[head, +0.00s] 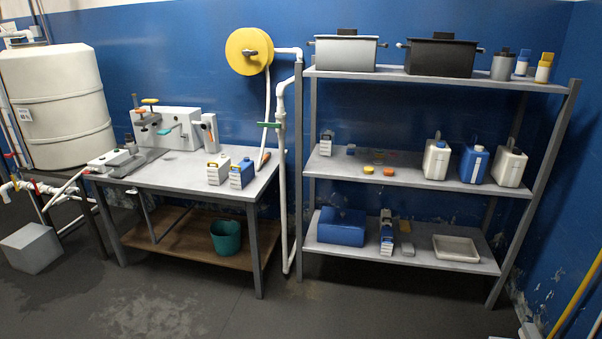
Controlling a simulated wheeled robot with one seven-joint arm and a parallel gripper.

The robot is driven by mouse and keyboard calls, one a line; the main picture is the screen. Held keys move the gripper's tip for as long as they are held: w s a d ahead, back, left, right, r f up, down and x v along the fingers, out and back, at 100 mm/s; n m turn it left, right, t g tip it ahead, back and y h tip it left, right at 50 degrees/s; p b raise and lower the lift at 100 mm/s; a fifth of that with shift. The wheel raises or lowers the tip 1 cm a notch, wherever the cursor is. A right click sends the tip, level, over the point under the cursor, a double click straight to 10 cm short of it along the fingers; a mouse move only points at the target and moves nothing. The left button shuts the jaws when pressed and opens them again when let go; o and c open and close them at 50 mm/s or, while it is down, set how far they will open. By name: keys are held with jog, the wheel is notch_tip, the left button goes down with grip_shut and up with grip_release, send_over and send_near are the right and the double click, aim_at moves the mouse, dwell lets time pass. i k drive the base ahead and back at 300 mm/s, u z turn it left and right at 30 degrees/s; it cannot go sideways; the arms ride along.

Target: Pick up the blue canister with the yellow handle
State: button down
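A blue canister (473,164) with a pale label and cap stands upright on the middle shelf (330,170) of the rack, between two white canisters (436,160) (509,167). I cannot make out a yellow handle on it. A smaller blue and white container (242,174) stands on the workbench beside a white one (218,170). At the right end of the top shelf are two small containers, one with a blue top (521,64) and one with a yellow top (544,68). My gripper is not in view.
The workbench (190,168) stands left of the rack, with a green bucket (226,237) beneath. White pipes (284,180) run between them. The bottom shelf (415,258) holds a blue box (341,226) and a white tray (456,246). The floor (370,305) in front is clear.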

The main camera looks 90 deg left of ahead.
aim_at(243, 172)
jog(key=u, duration=3.6)
jog(key=i, duration=3.65)
jog(key=z, duration=0.4)
